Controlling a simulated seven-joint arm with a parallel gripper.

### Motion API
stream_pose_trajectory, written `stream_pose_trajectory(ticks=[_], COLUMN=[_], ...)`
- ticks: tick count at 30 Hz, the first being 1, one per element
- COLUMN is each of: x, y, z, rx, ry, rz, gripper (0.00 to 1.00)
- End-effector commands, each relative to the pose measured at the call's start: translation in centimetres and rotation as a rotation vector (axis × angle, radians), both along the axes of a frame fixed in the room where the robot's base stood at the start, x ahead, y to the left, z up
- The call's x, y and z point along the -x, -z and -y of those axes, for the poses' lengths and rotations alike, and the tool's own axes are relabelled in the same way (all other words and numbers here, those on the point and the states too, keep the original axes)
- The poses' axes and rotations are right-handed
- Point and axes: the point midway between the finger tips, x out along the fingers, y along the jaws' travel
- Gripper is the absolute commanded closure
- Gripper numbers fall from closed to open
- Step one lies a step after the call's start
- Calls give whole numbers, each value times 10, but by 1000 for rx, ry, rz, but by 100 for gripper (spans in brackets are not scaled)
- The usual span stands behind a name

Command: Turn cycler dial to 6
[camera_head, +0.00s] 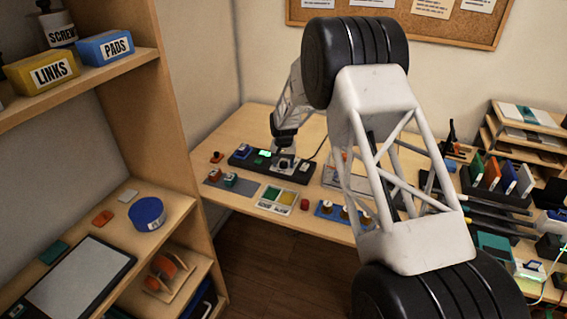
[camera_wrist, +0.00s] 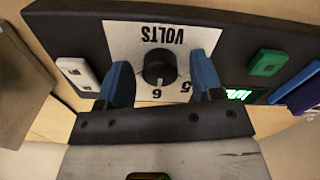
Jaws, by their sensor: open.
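The cycler is a long black box (camera_head: 243,160) on the table in the head view, with a lit green display (camera_head: 265,153). In the wrist view its black round dial (camera_wrist: 159,66) sits on a white plate marked VOLTS (camera_wrist: 120,38), seen upside down. The numbers 6 and 5 show beside the dial; a small light mark on the dial's lower edge seems to face near the 6. My gripper (camera_wrist: 162,84) is open, with one blue finger on each side of the dial; I cannot tell whether they touch it. In the head view my gripper (camera_head: 284,161) hides the dial.
A green button (camera_wrist: 267,62) and a white switch (camera_wrist: 77,73) flank the dial plate. In the head view, a tray with green and yellow parts (camera_head: 278,198) and a red piece (camera_head: 304,204) lie in front of the box. A wooden shelf (camera_head: 175,120) stands at left.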

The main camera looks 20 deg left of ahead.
Motion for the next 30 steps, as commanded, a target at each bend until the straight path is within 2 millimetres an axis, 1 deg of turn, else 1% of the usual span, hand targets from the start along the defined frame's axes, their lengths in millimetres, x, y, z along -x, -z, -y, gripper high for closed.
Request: stream_pose_trajectory(ticks=[5, 8, 18, 21, 25, 30], x=[0, 0, 0, 0, 0, 0], y=[-7, -15, -57, -67, -75, -78], z=[0, 0, 0, 0, 0, 0], rx=[0, -1, -1, 0, 0, 0], ry=[0, 0, 0, 0, 0, 0], rz=[1, 2, 2, 1, 1, 0], gripper=[40, 40, 40, 40, 40, 40])
